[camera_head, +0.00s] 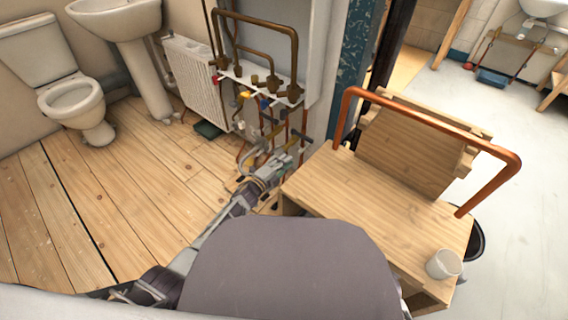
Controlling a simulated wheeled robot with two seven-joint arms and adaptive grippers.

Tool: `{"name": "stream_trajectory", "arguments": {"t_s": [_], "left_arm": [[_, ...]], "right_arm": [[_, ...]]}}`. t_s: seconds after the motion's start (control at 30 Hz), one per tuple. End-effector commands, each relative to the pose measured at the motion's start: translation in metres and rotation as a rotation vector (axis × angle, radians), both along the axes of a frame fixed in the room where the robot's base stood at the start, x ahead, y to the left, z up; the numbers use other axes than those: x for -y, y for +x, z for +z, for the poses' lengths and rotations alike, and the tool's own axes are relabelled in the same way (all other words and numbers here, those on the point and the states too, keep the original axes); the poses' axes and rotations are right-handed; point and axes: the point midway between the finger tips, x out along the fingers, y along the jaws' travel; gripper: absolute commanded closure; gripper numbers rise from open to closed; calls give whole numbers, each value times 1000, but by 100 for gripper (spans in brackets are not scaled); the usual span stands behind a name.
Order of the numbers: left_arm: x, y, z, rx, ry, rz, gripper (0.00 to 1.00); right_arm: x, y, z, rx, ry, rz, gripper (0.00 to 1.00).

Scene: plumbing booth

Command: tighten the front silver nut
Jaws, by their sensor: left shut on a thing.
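My left arm reaches in from the lower left. My left gripper (291,152) is at the pipework below the white manifold shelf (262,88), at its right end. Its fingers are shut around a small fitting there, which I take to be the front silver nut. The nut is mostly hidden by the fingers and too small to make out clearly. Brass valves (272,82) and a yellow-handled fitting sit close by the gripper. My right gripper is not in view.
A wooden bench (390,225) with a copper pipe (430,122) and a white cup (444,264) stands just right of the gripper. A radiator (190,75), basin (115,15) and toilet (70,95) are at the left. The plank floor (110,200) is mostly clear.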

Motion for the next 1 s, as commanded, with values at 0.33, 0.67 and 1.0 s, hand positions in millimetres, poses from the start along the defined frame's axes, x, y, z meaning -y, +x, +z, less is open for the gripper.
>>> {"name": "stream_trajectory", "arguments": {"t_s": [0.33,0.67,1.0], "left_arm": [[1,-1,-12,98,138,0,100],[1,-2,-14,122,172,-1,100],[1,-2,-14,121,172,-1,76]], "right_arm": [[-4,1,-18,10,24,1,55],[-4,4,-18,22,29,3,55],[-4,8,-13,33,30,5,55]]}}
